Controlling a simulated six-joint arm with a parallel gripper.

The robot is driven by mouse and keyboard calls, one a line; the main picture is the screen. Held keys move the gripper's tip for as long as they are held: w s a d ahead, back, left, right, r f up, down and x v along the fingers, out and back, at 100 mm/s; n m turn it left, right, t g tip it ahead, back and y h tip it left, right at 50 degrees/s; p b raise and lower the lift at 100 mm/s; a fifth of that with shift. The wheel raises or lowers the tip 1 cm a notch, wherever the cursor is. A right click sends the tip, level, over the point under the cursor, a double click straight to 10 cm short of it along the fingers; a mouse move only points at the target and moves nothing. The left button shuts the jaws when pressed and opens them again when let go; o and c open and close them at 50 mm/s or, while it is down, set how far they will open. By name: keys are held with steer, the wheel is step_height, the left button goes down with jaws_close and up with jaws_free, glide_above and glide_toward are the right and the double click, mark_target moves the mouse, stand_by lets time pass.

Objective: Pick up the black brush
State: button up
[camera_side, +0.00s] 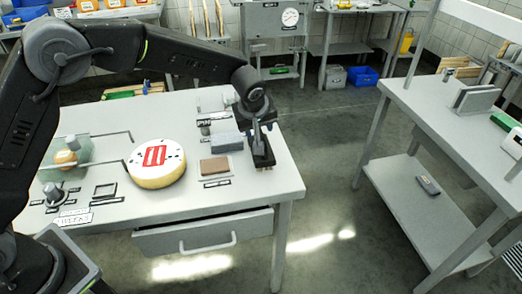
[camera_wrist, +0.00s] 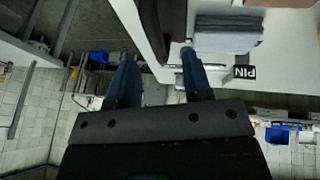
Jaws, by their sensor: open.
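The black brush (camera_side: 262,152) is at the right end of the white table in the side view, below my gripper (camera_side: 260,120). Its dark block has brownish bits at the bottom, which look like bristles. In the wrist view a dark upright shape (camera_wrist: 164,22), likely the brush, shows beyond and between the two blue fingers of my gripper (camera_wrist: 158,62). The fingers are apart with nothing clearly between them. Dark parts overlap in the side view, so I cannot tell whether the gripper touches the brush.
Left of the brush are grey blocks (camera_side: 226,142), also in the wrist view (camera_wrist: 226,34), and a brown block (camera_side: 214,165). A cheese wheel (camera_side: 157,179) with a red mark lies mid-table. The table's right edge is close to the brush. A second bench (camera_side: 440,115) stands right.

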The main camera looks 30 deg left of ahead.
mark_target(260, 133)
steer(key=x, duration=0.5)
steer(key=shift+w, duration=0.2)
jaws_close()
stand_by(0.4)
